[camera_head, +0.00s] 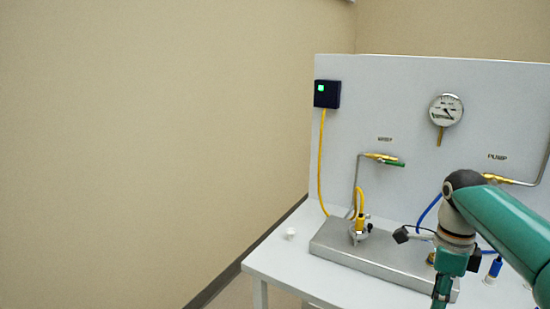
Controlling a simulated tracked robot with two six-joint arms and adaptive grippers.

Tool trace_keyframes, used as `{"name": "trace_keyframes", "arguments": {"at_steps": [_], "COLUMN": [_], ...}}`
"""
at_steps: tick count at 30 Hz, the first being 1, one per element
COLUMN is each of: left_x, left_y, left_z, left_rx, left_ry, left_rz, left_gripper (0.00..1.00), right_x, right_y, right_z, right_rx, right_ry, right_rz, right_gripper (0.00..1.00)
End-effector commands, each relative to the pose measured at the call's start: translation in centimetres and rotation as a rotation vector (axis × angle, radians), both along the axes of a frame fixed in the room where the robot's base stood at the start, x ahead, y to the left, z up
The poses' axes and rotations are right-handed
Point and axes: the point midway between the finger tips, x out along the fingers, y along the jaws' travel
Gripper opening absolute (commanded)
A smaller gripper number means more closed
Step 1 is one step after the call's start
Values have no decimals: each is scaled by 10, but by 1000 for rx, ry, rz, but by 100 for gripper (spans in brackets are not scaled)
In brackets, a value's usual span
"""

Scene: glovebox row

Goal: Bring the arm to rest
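One teal arm of mine comes in from the right and bends down in front of the bench. Its lower end runs out of the picture at the bottom edge, so its gripper's fingers do not show. My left arm and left gripper are not in view.
A white bench (268,262) with an upright panel (400,92) stands on the right. It bears a metal plate (337,250), a gauge (446,110), a green-handled valve (384,159), a dark box with green light (327,94) and a small white cup (290,234). The left side is clear.

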Motion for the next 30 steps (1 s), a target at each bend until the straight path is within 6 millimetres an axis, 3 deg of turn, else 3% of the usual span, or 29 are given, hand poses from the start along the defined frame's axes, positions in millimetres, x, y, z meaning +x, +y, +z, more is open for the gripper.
{"name": "trace_keyframes", "arguments": {"at_steps": [11, 17, 20, 24, 27, 30], "left_x": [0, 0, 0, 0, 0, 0], "left_y": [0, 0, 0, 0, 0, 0], "left_z": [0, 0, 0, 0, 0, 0], "left_rx": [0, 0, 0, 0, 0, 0], "left_ry": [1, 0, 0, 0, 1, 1], "left_rz": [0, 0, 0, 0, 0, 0], "left_gripper": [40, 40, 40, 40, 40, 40], "right_x": [-27, -62, -92, -149, -194, -230], "right_y": [25, 62, 90, 132, 163, 186], "right_z": [-110, -212, -268, -334, -369, -390], "right_rx": [54, 181, 287, 450, 555, 609], "right_ry": [247, 341, 348, 295, 200, 71], "right_rz": [80, 283, 440, 690, 891, 1098], "right_gripper": [31, 31, 31, 31, 31, 31]}}
